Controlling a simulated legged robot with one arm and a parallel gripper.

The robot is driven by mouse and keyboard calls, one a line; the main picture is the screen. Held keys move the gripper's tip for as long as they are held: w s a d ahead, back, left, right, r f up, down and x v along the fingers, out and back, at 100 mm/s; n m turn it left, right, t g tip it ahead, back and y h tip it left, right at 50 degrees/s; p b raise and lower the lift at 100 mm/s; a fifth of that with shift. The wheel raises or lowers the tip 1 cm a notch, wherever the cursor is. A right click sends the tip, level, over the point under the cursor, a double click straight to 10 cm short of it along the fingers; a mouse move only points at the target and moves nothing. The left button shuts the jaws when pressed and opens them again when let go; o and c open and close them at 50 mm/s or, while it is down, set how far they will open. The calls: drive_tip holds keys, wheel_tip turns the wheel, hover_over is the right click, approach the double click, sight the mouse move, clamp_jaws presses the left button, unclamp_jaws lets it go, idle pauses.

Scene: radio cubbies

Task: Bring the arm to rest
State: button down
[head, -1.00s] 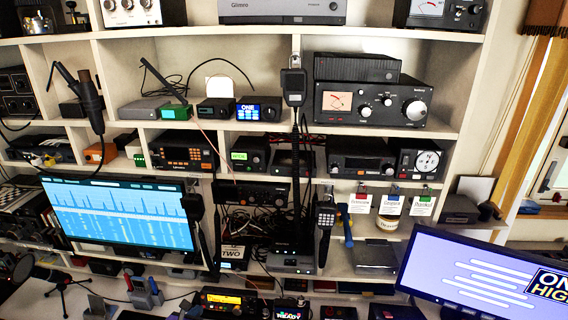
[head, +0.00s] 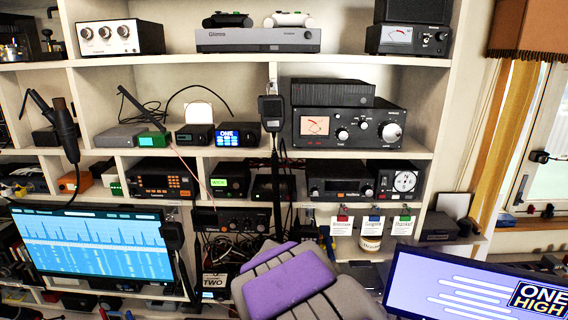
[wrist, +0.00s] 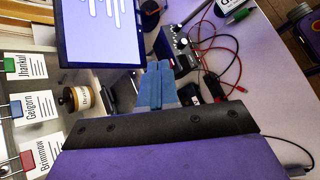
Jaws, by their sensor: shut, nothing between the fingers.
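My gripper (wrist: 158,82) shows in the wrist view as two blue fingers side by side, shut with nothing between them. They point away past the dark edge of my purple and grey arm housing. In the head view my purple and grey arm rises at the bottom centre, in front of the lower shelves. The fingertips cannot be made out there. The arm hides part of the lower cubbies and desk.
Cubby shelves hold radios, such as the large meter unit (head: 345,126). A blue-lit monitor (head: 95,240) stands left and another monitor (head: 470,288) right. Three hanging tags (head: 372,226) are near the arm. The wrist view shows cables (wrist: 225,62) on the desk (wrist: 265,95).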

drive_tip(key=s+d+r+m+g+y, duration=0.1)
drive_tip(key=s+d+m+g+y, duration=0.2)
drive_tip(key=s, duration=0.7)
drive_tip(key=s+m+g+y, duration=0.15)
drive_tip(key=s+m, duration=0.35)
drive_tip(key=s, duration=0.5)
drive_tip(key=s+a+m+y, duration=0.3)
drive_tip(key=s+a+y, duration=0.1)
drive_tip(key=s, duration=0.5)
drive_tip(key=shift+s+a+m+y, duration=0.25)
drive_tip(key=shift+a+m+y, duration=0.1)
drive_tip(key=shift+a, duration=0.2)
drive_tip(key=shift+a+t, duration=0.1)
drive_tip(key=shift+t, duration=0.15)
